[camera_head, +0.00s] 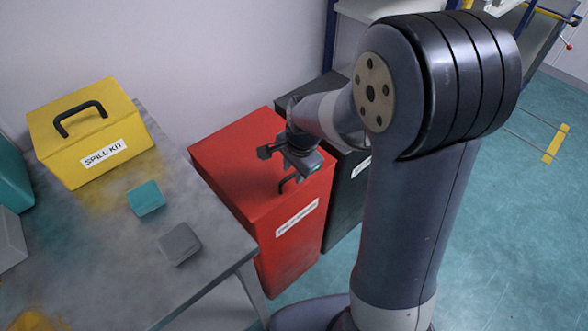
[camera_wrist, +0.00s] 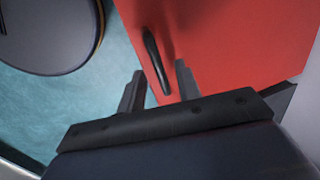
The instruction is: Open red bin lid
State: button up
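The red bin (camera_head: 292,240) stands on the floor beside the table, with its flat red lid (camera_head: 237,158) down. A dark handle (camera_head: 287,184) sits on the lid near its front edge, partly covered by my gripper in the head view. In the wrist view the handle (camera_wrist: 156,60) shows on the red lid (camera_wrist: 230,45), just beyond my fingertips and roughly between them. My gripper (camera_wrist: 160,82) is open and empty, its two fingers apart. In the head view my gripper (camera_head: 290,165) is over the lid, close to the handle.
A dark bin (camera_head: 343,205) stands right behind the red one. The grey table (camera_head: 100,235) at left holds a yellow spill kit (camera_head: 90,130), a teal block (camera_head: 146,198) and a grey block (camera_head: 179,243).

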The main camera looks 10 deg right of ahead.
jog(key=shift+c, duration=0.2)
grip_shut()
dwell(0.5)
